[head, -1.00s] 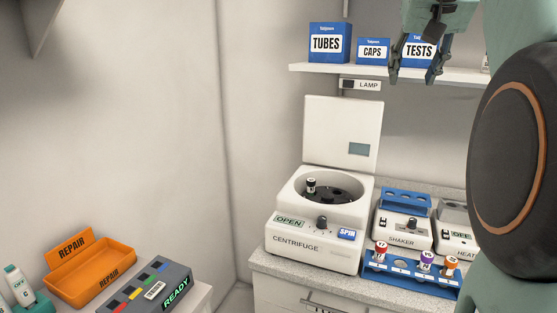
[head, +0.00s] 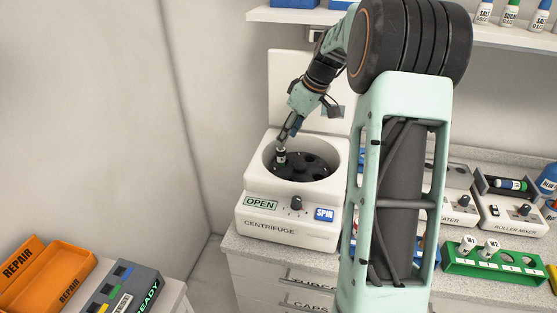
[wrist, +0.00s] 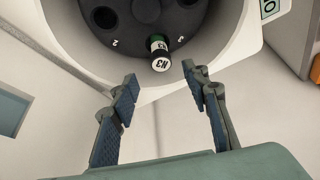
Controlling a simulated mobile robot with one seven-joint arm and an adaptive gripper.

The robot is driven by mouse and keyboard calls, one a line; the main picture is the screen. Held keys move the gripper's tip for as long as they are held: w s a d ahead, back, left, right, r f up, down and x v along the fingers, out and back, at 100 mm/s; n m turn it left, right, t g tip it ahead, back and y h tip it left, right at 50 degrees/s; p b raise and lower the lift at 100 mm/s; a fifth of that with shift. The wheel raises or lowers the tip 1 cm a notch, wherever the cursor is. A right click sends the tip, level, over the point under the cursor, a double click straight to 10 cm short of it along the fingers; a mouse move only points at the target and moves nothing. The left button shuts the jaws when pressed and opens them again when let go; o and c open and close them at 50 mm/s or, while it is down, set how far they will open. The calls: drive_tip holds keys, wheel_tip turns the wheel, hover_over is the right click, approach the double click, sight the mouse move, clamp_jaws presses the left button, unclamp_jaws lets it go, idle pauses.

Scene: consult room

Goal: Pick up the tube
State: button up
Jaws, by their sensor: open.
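The tube (wrist: 160,55) has a white cap marked N3 and a green band. It stands in a hole of the dark rotor (wrist: 120,40) inside the open centrifuge (head: 285,228). In the head view the tube (head: 281,156) shows at the rotor's left side, just below my gripper (head: 288,138). In the wrist view my gripper (wrist: 162,85) is open and empty. Its two blue-padded fingers are spread on either side of the tube's line, with the tube a little beyond their tips.
The centrifuge lid (head: 285,85) stands raised behind the bowl. The bowl's rim (wrist: 235,50) surrounds the rotor. A green rack (head: 490,265) with tubes and a roller mixer (head: 510,212) are at right. An orange tray (head: 50,275) is at lower left.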

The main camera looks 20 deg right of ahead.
sight(280, 151)
drive_tip(key=p+x, duration=0.1)
drive_tip(key=x, duration=0.6)
drive_tip(key=shift+s+f, duration=0.1)
drive_tip(key=shift+f, duration=0.1)
drive_tip(key=shift+c, duration=0.7)
